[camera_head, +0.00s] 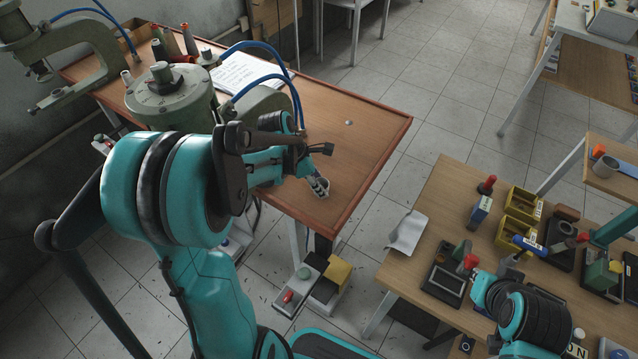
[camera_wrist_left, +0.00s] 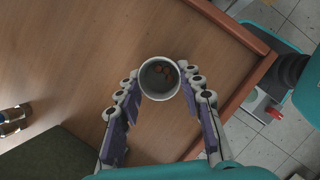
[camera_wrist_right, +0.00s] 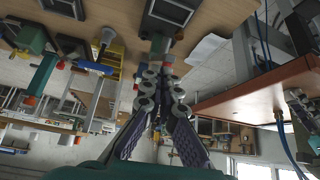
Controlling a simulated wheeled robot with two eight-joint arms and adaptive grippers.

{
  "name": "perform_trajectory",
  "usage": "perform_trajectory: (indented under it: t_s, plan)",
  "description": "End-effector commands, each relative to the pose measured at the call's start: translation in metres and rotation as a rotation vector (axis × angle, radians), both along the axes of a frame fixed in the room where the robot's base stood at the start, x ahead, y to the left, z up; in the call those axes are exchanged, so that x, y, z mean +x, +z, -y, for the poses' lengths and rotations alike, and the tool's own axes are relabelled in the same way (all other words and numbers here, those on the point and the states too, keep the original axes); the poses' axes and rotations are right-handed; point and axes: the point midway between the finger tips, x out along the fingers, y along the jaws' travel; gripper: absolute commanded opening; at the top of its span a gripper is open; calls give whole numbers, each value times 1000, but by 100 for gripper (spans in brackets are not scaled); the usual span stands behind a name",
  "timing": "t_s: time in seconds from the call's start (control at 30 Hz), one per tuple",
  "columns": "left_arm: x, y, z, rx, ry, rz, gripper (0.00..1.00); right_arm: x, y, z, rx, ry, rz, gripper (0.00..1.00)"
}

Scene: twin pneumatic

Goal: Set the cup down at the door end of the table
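A small white cup (camera_wrist_left: 147,92) shows from above in the left wrist view, with a few reddish bits inside. My left gripper (camera_wrist_left: 162,74) has a finger close against each side of it and looks shut on it. In the head view my left gripper (camera_head: 319,186) is low over the reddish-brown table (camera_head: 365,135), near its front right corner. The cup does not show clearly there, and whether its base touches the table is hidden. My right gripper (camera_wrist_right: 160,82) is shut with its fingers together, seemingly empty, over the wooden workbench (camera_head: 440,205).
A green-grey machine (camera_head: 172,100), blue hoses and a paper sheet (camera_head: 245,72) occupy the table's far left part. Its right end is mostly clear, with a small round metal piece (camera_head: 348,122). The workbench holds yellow bins (camera_head: 522,205) and several tools.

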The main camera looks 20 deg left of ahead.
Motion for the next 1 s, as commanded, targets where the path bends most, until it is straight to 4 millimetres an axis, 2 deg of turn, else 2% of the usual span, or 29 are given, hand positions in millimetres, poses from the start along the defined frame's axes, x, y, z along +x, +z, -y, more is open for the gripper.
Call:
perform_trajectory:
  t_s: [0.33, 0.47, 0.8, 1.0]
  plan:
    - [0, 0, 0, 0, -1, 0, 56, 0, 1, 0, 0, 0, 0, 0]
    - [-1, 9, -1, 1, 0, 1, 56, 0, 6, 0, 0, 0, 0, 0]
    - [-17, 75, -23, 1, 3, 1, 56, 0, 31, 0, 0, 0, 0, 0]
    - [-25, 105, -33, 0, 1, 0, 56, 0, 40, 0, 0, 0, 0, 0]
